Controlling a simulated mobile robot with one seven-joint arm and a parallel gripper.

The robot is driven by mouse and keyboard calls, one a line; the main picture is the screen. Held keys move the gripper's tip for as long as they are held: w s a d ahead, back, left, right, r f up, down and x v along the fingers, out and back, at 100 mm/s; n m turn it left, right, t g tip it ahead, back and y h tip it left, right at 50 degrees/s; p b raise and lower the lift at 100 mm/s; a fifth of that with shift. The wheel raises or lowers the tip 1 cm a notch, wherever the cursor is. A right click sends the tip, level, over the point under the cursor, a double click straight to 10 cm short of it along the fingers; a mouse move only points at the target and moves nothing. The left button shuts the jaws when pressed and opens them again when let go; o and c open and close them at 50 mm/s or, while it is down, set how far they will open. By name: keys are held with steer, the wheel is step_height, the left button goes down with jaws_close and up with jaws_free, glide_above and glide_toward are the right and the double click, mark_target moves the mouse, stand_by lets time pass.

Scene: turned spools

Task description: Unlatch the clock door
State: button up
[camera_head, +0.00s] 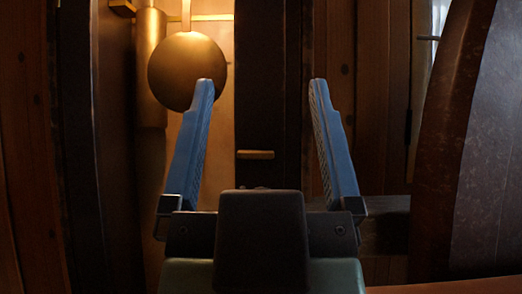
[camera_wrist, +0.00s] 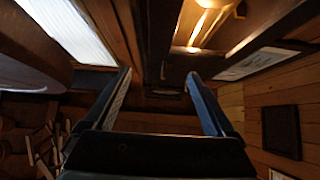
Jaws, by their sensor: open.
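The clock's lit interior shows in the head view, with a round brass pendulum bob (camera_head: 187,72) and a brass cylinder (camera_head: 151,75) beside it. A dark upright door stile (camera_head: 268,105) stands right of the bob. A small horizontal wooden-coloured bar (camera_head: 255,154), which looks like the latch, sits on the stile. My gripper (camera_head: 262,88) is open and empty, its blue fingers spread either side of the bar in the picture. I cannot tell how far the fingertips are from the stile. In the wrist view my gripper (camera_wrist: 158,75) is open too, with the lit clock interior (camera_wrist: 205,25) above right.
A large curved brown piece (camera_head: 475,140) fills the right side of the head view, close to my arm. Plank walls (camera_head: 25,130) flank the clock. The wrist view shows a bright window (camera_wrist: 65,35), spindly wooden pieces (camera_wrist: 45,150) and a dark framed panel (camera_wrist: 281,130).

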mark_target(256, 152)
steer(key=w+a+g+p, duration=0.1)
steer(key=w+g+p, duration=0.55)
steer(key=p, duration=1.75)
steer(key=s+f+g+p, duration=0.3)
steer(key=s+f+p, duration=0.25)
steer(key=p, duration=1.45)
steer(key=w+p, duration=0.1)
steer(key=w, duration=0.3)
steer(key=w+p, duration=0.1)
steer(key=w, duration=0.3)
steer(key=w+p, duration=0.1)
steer(key=w, duration=0.3)
steer(key=shift+w+d+r, duration=0.15)
steer(key=shift+w+r, duration=0.1)
steer(key=shift+r, duration=0.15)
steer(key=shift+c, duration=0.2)
steer(key=c, duration=1.3)
steer(key=shift+c, duration=0.2)
